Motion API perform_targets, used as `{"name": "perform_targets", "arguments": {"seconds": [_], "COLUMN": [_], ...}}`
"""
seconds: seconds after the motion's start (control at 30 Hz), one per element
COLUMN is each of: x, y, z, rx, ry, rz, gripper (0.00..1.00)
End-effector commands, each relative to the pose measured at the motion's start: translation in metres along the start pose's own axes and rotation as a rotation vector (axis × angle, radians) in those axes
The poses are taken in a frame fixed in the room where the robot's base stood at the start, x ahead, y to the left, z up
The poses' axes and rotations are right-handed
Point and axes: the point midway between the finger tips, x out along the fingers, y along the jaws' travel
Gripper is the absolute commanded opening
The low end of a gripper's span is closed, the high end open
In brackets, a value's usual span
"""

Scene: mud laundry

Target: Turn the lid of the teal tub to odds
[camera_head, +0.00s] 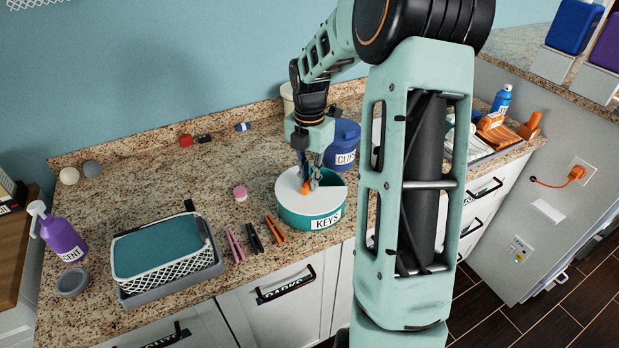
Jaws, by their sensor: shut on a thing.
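The teal tub (298,217) stands on the granite counter near its front edge, with a white label reading KEYS facing front. Its white lid (289,189) covers most of the top. A teal open-looking section shows at the lid's right side, partly behind my fingers. A small orange knob (305,188) stands up near the lid's middle. My gripper (309,184) points down over the lid and is shut on the orange knob. The fingers hide part of the knob and lid. No label reading odds can be made out.
A blue tub (345,136) labelled CLIPS stands close behind. Clothes pegs (254,238) and a pink round piece (240,193) lie left of the teal tub. A white basket (168,265) with teal contents sits farther left. Counter behind the pegs is mostly clear.

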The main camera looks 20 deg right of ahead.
Motion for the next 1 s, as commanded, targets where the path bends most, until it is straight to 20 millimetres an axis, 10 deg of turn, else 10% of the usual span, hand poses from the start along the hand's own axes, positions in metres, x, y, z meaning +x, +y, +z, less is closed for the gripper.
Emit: {"name": "perform_targets", "arguments": {"seconds": [0.2,0.57,1.0], "x": [-0.001,-0.009,-0.094], "y": [0.001,0.001,0.001], "z": [0.000,0.001,0.001], "rx": [0.000,0.002,0.001], "ry": [-0.001,-0.002,-0.003], "rz": [0.002,0.002,0.003], "gripper": [0.29,0.29,0.29]}}
